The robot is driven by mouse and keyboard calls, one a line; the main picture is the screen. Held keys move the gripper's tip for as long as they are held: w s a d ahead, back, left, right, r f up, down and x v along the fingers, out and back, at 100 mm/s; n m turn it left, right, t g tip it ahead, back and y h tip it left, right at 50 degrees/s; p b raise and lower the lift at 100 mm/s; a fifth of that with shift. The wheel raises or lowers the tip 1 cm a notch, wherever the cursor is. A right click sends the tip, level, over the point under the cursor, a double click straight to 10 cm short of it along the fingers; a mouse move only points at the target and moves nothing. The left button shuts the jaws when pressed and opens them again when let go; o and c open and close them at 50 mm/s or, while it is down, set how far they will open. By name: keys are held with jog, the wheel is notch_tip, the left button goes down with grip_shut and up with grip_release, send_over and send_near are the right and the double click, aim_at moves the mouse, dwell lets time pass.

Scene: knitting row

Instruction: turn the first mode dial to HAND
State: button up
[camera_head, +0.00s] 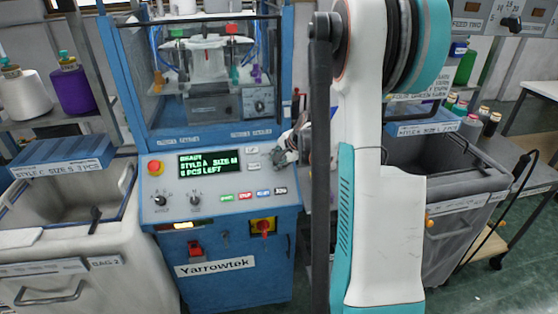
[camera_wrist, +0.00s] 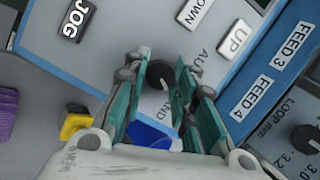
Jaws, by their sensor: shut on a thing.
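The mode dial (camera_wrist: 158,73) is a round black knob on the pale grey panel in the wrist view. My gripper (camera_wrist: 162,88) has its teal fingers on both sides of the knob and is shut on it. In the head view my gripper (camera_head: 289,150) is at the right side of the blue machine's panel, partly behind my arm, and the dial is hidden there.
UP (camera_wrist: 234,40) and JOG (camera_wrist: 77,18) buttons lie close to my fingers. A LOOP dial (camera_wrist: 306,139) is at right.

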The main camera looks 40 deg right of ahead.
jog(key=o, duration=1.1)
jog(key=shift+c, duration=0.2)
jog(key=v, duration=0.7)
jog(key=shift+r, duration=0.25)
jog(key=shift+s, duration=0.1)
